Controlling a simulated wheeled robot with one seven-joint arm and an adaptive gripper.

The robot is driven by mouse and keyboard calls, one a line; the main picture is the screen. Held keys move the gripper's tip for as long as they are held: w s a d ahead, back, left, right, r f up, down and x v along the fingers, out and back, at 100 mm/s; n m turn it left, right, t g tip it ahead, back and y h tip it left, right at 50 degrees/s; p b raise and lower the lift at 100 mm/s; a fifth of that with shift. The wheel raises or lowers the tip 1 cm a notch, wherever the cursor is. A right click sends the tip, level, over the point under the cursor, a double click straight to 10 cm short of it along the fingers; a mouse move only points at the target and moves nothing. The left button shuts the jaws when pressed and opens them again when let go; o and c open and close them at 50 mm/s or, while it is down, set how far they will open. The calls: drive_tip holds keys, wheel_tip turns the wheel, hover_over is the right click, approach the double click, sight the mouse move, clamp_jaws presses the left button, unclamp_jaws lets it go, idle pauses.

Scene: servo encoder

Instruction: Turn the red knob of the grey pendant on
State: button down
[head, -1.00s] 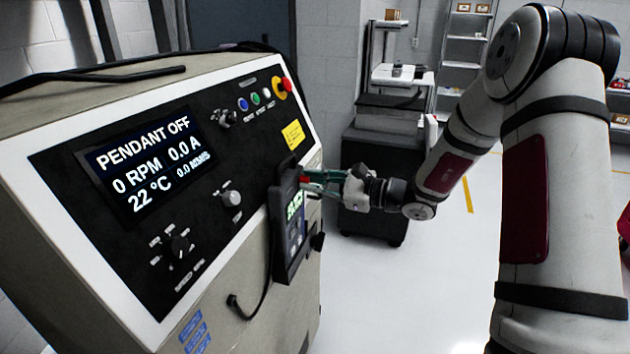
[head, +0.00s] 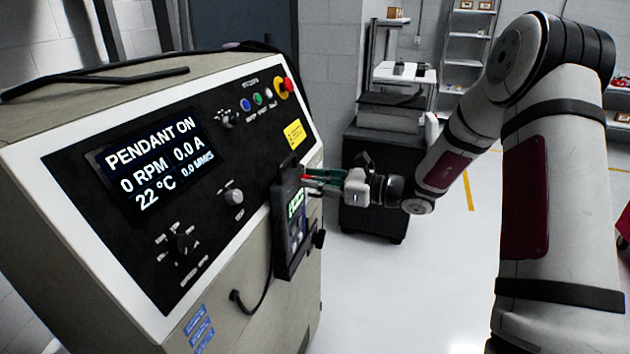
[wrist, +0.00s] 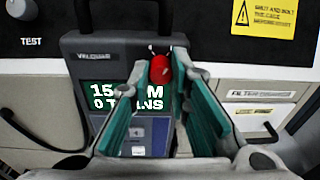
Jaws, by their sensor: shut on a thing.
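The grey pendant (head: 288,225) hangs on the front of the machine, and its lit green-and-white screen shows in the wrist view (wrist: 108,95). The red knob (wrist: 160,69) is at the pendant's upper right. My gripper (head: 310,180) has its green-padded fingers closed around the red knob, and the fingers show on both sides of it in the wrist view (wrist: 162,80). The machine's display (head: 155,165) reads PENDANT ON, 0 RPM, 0.0 A and 22 °C. The knob's pointer marks are too small to read.
The machine panel (head: 80,187) carries other knobs, several small buttons and a red stop button (head: 289,84) on yellow. A black cable runs below the pendant. A dark cart (head: 383,150) stands behind my gripper.

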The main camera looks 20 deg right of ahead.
drive_tip(key=c, duration=1.5)
unclamp_jaws()
drive_tip(key=v, duration=1.2)
drive_tip(key=shift+a, duration=0.1)
